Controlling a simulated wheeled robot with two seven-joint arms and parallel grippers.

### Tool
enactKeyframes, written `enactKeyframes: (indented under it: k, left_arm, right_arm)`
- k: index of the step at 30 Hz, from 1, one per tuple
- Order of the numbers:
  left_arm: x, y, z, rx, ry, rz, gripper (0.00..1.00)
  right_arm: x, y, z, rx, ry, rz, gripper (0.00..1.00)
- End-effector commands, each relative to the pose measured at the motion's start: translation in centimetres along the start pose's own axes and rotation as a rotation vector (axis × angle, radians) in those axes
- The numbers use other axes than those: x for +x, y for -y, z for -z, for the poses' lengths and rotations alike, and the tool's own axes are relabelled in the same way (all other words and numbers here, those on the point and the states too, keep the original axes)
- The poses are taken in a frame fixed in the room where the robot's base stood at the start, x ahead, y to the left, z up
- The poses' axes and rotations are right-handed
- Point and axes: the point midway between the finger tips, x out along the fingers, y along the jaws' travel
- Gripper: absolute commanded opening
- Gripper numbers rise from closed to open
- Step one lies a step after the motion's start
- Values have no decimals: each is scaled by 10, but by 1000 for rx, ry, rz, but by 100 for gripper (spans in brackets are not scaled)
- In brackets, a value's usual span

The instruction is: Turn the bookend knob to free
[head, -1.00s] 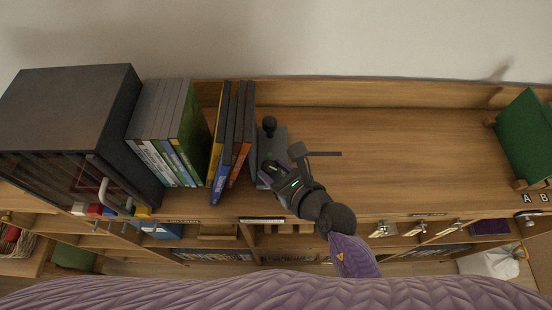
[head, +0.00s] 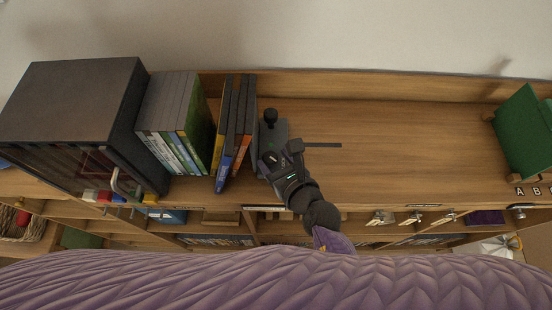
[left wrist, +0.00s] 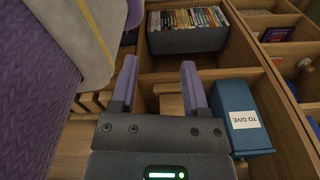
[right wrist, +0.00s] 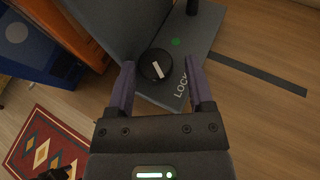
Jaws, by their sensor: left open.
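The grey bookend (head: 276,130) stands on the shelf top against the dark cases, with a black post on it. In the right wrist view its base plate (right wrist: 205,45) carries a round black knob (right wrist: 155,65) with a white pointer bar, a green dot, and the word LOCK. The bar slants towards the lower right, on the LOCK side. My right gripper (right wrist: 162,88) is open, its fingertips near the knob and spread to either side; contact cannot be told. It also shows over the bookend in the head view (head: 275,162). My left gripper (left wrist: 157,80) is open and empty, above lower compartments.
The shelf top (head: 410,150) is clear as far as a green object (head: 525,130). A blue TO GIVE box (left wrist: 262,138) sits below.

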Motion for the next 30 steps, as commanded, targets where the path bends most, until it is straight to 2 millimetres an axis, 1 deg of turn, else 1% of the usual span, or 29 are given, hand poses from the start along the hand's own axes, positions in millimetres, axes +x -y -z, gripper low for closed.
enactKeyframes:
  k: [8,11,14,18,21,25,30]
  left_arm:
    - [0,5,-2,1,3,7,59]
    - [-3,6,-2,1,4,9,59]
    - [-9,6,-1,0,3,9,59]
    - [-17,5,0,-2,1,8,59]
    - [-19,3,1,-4,0,4,59]
    - [-20,-2,2,-8,-3,-5,59]
    - [-20,-4,4,-8,-5,-7,59]
  right_arm:
    - [0,-1,0,1,-2,-3,84]
    - [-6,-1,0,1,-3,-2,84]
    - [-24,-1,-1,0,-4,-3,84]
    - [-60,-1,-1,-1,-4,-3,84]
    - [-82,-1,0,0,-5,-4,84]
    - [-97,-1,0,0,-3,-3,84]
    - [-100,-1,0,-1,-1,-3,84]
